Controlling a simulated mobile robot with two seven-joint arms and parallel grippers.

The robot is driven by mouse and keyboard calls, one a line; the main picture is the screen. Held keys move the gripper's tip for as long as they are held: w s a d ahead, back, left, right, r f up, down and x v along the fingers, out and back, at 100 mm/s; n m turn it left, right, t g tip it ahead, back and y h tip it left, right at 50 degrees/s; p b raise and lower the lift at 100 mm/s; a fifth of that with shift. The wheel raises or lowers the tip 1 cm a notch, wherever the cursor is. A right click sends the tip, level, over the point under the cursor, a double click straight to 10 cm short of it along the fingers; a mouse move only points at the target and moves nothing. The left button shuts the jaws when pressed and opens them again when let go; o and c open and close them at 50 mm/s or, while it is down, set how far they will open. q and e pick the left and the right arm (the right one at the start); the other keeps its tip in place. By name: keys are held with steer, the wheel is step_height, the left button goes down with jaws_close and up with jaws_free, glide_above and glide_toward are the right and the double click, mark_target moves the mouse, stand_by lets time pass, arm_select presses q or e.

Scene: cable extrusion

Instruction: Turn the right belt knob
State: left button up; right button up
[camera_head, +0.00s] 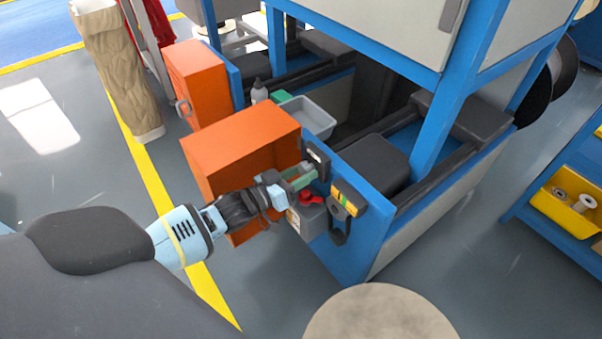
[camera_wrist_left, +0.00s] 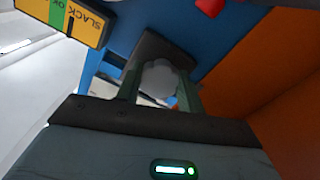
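A pale grey rounded knob (camera_wrist_left: 160,78) sits in front of a dark plate on the blue machine panel. In the head view the dark plate (camera_head: 317,157) shows at the panel's upper left corner. My left gripper (camera_head: 301,177) reaches it from the left. In the left wrist view its two greenish fingers (camera_wrist_left: 160,92) stand apart, one on each side of the knob. I cannot tell whether they touch it. My right gripper is in neither view.
A yellow, green and orange slack gauge (camera_head: 347,198) and a red switch (camera_head: 312,196) on a grey box are close to the gripper. A round beige top (camera_head: 380,315) is at the bottom.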

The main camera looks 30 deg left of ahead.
arm_select(q)
steer(key=c, duration=0.4)
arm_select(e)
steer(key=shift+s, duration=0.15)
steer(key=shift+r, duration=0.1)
arm_select(q)
steer(key=shift+m, duration=0.5)
steer(key=shift+m+p, duration=0.35)
steer(key=shift+m, duration=0.25)
steer(key=shift+a+m+p, duration=0.1)
steer(key=shift+m+p, duration=0.2)
steer(key=shift+m, duration=1.5)
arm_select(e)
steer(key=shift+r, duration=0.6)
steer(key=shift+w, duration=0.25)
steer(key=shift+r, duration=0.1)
